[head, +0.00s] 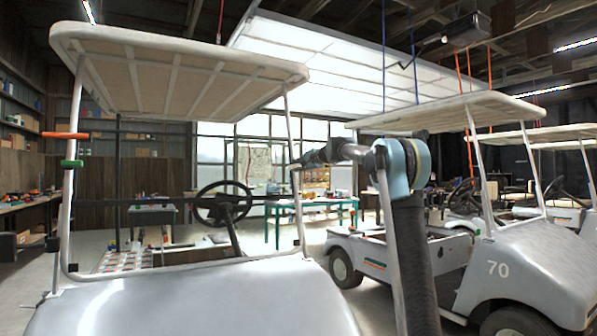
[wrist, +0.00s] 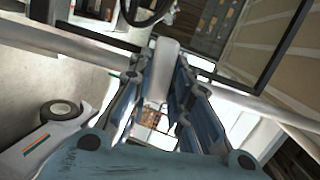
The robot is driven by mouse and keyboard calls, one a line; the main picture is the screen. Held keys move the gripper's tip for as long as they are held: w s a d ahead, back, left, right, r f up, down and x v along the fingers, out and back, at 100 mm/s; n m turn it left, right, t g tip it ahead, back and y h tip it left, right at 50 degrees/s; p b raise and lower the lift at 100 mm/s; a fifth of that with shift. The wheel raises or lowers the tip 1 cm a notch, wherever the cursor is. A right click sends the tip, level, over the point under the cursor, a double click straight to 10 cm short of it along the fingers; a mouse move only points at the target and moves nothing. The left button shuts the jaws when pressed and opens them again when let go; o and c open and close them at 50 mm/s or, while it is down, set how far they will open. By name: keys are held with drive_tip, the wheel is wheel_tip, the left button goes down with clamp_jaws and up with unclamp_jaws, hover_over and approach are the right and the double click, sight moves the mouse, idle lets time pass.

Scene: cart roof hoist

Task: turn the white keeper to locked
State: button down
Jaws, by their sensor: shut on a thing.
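The white keeper (wrist: 166,58) shows in the wrist view as a pale, rounded bar between my fingers, beside a post of the near cart. My gripper (wrist: 158,82) is shut on it, with one blue-grey finger along each side. In the head view my gripper (head: 300,163) is at the right front roof post (head: 297,205) of the near cart, and the keeper there is too small and covered to make out.
The near cart's roof (head: 180,70) hangs over its steering wheel (head: 222,204), with the pale front cowl (head: 190,300) below. Another cart (head: 500,270), marked 70, stands to the right. A green-legged table (head: 312,206) is behind. Some floor shows between the carts.

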drive_tip(key=shift+w+d+m, duration=0.1)
drive_tip(key=shift+d+m, duration=0.1)
drive_tip(key=shift+m, duration=0.4)
drive_tip(key=c, duration=1.5)
unclamp_jaws()
drive_tip(key=shift+a, duration=0.1)
drive_tip(key=v, duration=1.2)
drive_tip(key=shift+f, duration=0.3)
